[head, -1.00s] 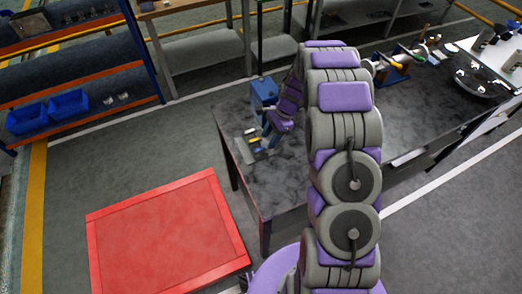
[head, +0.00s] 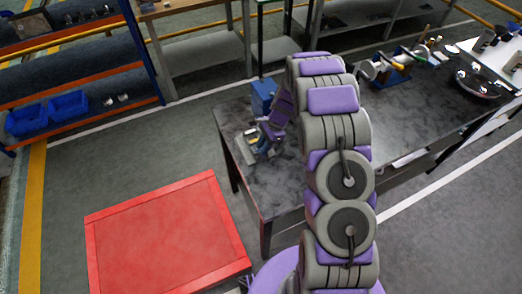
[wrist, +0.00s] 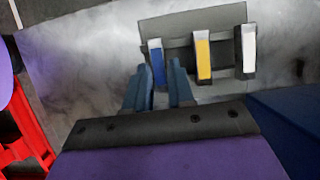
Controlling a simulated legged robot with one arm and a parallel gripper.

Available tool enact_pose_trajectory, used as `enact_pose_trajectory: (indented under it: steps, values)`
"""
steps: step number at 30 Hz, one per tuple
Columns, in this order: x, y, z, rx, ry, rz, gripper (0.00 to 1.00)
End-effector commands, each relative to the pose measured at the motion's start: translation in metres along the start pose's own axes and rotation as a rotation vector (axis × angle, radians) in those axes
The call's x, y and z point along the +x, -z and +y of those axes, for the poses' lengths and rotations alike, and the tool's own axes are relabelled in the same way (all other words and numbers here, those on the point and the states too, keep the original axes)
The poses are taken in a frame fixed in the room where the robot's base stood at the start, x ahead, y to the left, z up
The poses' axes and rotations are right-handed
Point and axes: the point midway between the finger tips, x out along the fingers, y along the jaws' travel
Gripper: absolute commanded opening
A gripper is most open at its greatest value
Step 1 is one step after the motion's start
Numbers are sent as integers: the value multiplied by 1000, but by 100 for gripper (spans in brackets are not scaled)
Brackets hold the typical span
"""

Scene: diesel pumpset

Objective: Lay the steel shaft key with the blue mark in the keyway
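In the wrist view the key with the blue mark (wrist: 157,65) is at the left of a row of three, on a grey plate (wrist: 178,26). Its near end lies between my gripper's fingertips. My gripper (wrist: 155,76) is open, with a finger on either side of the key's near end; I cannot tell whether either touches it. In the head view my gripper (head: 262,148) is low over the left end of the dark table, hiding most of the keys. A shaft assembly on a blue stand (head: 398,74) is at the far right; its keyway is too small to make out.
A yellow-marked key (wrist: 203,58) and a white-marked key (wrist: 248,50) lie to the right of the blue one. A blue box (head: 263,94) stands behind my gripper. A round metal dish (head: 477,84) is at the table's right. The table's middle (head: 400,125) is clear.

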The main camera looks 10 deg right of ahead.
Motion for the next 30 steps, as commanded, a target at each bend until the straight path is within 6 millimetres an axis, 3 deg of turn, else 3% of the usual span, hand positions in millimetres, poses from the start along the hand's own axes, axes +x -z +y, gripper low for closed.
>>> enact_pose_trajectory:
  steps: [7, 22, 30]
  values:
    - [0, 0, 0, -1, 0, -1, 0]
    - [-3, -1, 0, -1, 0, -1, 0]
    - [-28, -12, 0, -1, 1, -1, 0]
